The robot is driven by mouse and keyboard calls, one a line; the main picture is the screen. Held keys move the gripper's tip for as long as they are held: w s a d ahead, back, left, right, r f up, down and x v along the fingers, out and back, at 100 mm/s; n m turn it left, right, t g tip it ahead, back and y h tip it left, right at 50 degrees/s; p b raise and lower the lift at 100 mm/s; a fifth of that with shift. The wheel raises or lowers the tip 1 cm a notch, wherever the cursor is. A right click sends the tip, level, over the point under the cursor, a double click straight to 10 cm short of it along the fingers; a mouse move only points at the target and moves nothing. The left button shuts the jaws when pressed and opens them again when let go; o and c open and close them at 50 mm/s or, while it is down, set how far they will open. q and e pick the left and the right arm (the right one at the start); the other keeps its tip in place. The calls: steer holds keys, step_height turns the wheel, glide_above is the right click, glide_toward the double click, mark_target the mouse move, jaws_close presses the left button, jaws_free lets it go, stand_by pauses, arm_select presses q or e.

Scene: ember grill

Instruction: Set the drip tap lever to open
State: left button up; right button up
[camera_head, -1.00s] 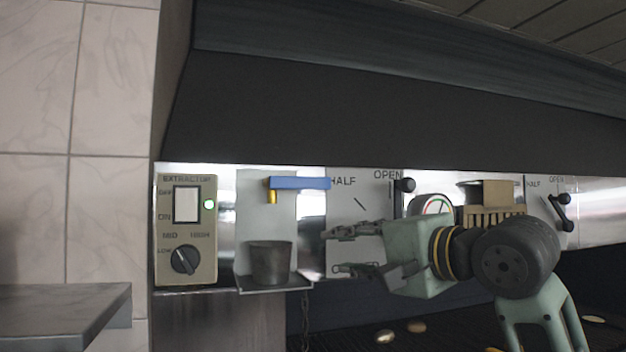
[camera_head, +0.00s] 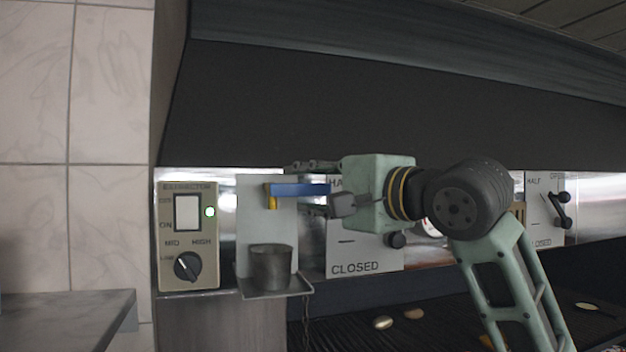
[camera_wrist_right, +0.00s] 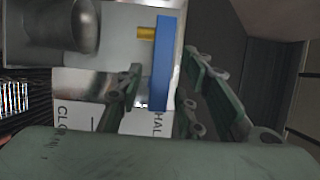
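The drip tap has a blue lever (camera_head: 302,189) lying roughly level to the right, above a short brass spout (camera_head: 272,201) on a pale plate. My right gripper (camera_head: 297,190) is open at the lever, one finger above it and one below. In the right wrist view the blue lever (camera_wrist_right: 162,62) lies between the two spread fingers (camera_wrist_right: 163,75); I cannot tell whether either finger touches it. A dark metal cup (camera_head: 271,267) stands below the spout and also shows in the wrist view (camera_wrist_right: 55,25). My left gripper is out of view.
The extractor panel (camera_head: 174,275) with switch and knob is at left. A similar lever plate (camera_head: 540,225) is at right. The dark hood (camera_head: 330,110) overhangs above.

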steer(key=shift+w, duration=0.1)
steer(key=shift+c, duration=0.2)
jaws_close()
steer(key=shift+f, duration=0.1)
